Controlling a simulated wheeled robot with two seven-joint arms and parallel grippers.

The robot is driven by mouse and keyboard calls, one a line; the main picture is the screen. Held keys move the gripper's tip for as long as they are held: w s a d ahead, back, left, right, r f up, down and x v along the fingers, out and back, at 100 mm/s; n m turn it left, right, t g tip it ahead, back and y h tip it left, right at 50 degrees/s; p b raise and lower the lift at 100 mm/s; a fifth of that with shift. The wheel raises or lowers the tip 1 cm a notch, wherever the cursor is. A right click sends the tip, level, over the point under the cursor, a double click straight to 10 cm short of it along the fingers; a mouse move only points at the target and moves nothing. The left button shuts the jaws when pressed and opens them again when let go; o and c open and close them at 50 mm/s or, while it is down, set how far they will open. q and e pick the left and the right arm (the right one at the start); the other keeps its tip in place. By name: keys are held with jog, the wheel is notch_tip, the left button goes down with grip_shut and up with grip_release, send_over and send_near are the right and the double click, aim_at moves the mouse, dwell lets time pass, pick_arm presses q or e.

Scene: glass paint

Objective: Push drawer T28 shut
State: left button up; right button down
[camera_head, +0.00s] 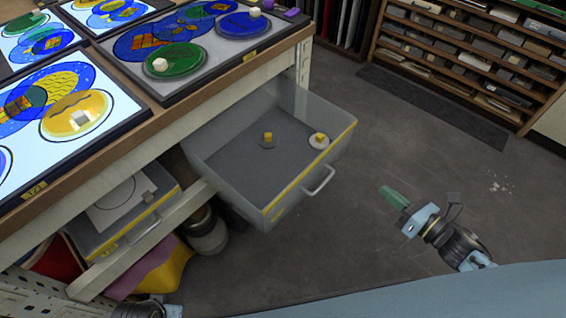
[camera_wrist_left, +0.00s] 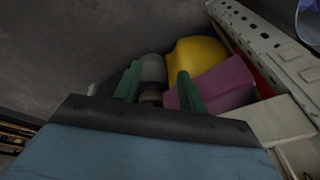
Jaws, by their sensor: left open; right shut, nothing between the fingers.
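The open drawer (camera_head: 225,168) sticks out from under the workbench, grey with a yellow strip along its front edge and a light handle (camera_head: 318,181). No readable T28 label shows on it.
Glass panels (camera_head: 180,60) with coloured discs lie on the workbench top. A second drawer (camera_head: 125,205) sits lower left, with a jar (camera_head: 207,232) and yellow and purple items (camera_head: 165,272) below. A slotted rack (camera_head: 470,50) stands at the back right.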

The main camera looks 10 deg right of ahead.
notch_tip(320, 180, up, 4)
jog(key=a+n+y+b, duration=0.2)
jog(key=a+n+y, duration=0.1)
jog(key=n, duration=0.4)
jog(key=b, duration=0.1)
send_near(326, 150)
jog(key=shift+g, duration=0.3)
jog(key=x, duration=0.5)
jog(key=shift+w+d+r, duration=0.1)
jog(key=shift+w+d, duration=0.05)
pick_arm(q)
notch_tip(326, 150, up, 8)
jog(key=w+d, duration=0.1)
jog(key=d, duration=0.1)
jog(key=shift+w+d+t+b, duration=0.15)
jog(key=shift+w+t+b, duration=0.05)
jog(key=shift+t+b, duration=0.15)
pick_arm(e)
jog(key=shift+x, duration=0.9)
